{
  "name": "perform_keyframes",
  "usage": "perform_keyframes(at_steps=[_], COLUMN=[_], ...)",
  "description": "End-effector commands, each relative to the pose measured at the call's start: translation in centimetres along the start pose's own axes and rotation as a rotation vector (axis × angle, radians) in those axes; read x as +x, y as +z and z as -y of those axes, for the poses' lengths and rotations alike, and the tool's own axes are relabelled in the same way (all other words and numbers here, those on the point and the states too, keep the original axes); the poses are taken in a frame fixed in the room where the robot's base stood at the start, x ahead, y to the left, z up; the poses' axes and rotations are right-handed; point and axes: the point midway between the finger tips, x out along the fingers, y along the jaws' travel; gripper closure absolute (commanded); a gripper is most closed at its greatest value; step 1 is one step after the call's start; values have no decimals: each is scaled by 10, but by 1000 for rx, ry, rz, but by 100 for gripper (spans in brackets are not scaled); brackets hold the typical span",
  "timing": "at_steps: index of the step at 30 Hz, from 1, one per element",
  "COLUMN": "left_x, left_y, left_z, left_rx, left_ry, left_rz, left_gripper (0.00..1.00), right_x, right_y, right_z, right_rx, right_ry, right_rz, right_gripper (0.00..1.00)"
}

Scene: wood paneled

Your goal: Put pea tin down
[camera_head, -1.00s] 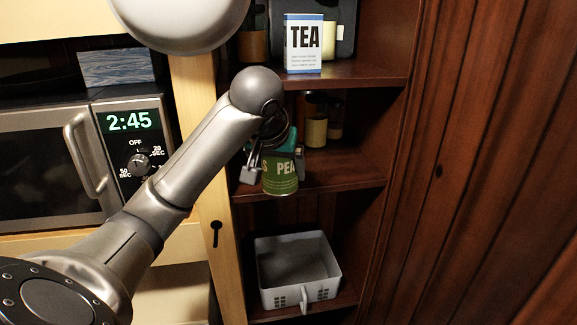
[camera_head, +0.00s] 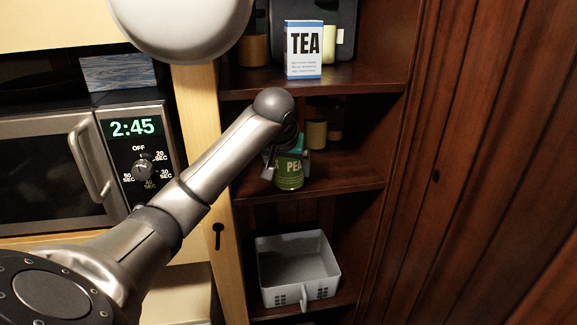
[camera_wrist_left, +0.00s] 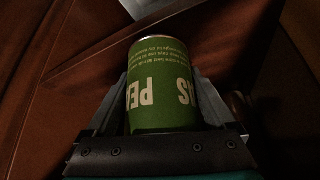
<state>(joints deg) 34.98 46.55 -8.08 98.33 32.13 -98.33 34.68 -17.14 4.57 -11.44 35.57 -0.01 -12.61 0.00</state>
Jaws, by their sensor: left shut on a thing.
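The green pea tin (camera_head: 289,174) is at the middle shelf (camera_head: 345,172) of the wooden cupboard. My left gripper (camera_head: 287,160) is shut on it, with a finger on either side. The tin (camera_wrist_left: 160,85) fills the middle of the left wrist view between the fingers of the gripper (camera_wrist_left: 160,115), its lettering upside down there. In the head view the tin looks nearly upright. I cannot tell whether its base touches the shelf. My right gripper is not in view.
A tea box (camera_head: 303,50) stands on the shelf above. Jars (camera_head: 316,132) stand further back on the middle shelf. A grey basket (camera_head: 298,270) sits on the lower shelf. A microwave (camera_head: 60,165) is at the left. The middle shelf's right side is clear.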

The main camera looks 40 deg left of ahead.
Motion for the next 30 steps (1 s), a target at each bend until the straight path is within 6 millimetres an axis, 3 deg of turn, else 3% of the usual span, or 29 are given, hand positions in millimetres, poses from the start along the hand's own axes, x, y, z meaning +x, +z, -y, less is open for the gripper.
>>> perform_keyframes(at_steps=[12, 13, 15, 25, 30], left_x=[4, 5, 5, 2, -19], left_y=[2, 3, 3, 1, 0], left_z=[0, 0, 0, 0, 0], left_rx=[-2, -1, -1, -1, 0], left_ry=[2, 1, 1, 1, 2], left_rz=[-4, 0, 0, -3, -6], left_gripper=[100, 10, 2, 0, 0], right_x=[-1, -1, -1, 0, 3], right_y=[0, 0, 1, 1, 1], right_z=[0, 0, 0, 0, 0], right_rx=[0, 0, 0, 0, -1], right_ry=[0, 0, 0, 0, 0], right_rz=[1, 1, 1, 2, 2], right_gripper=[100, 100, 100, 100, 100])
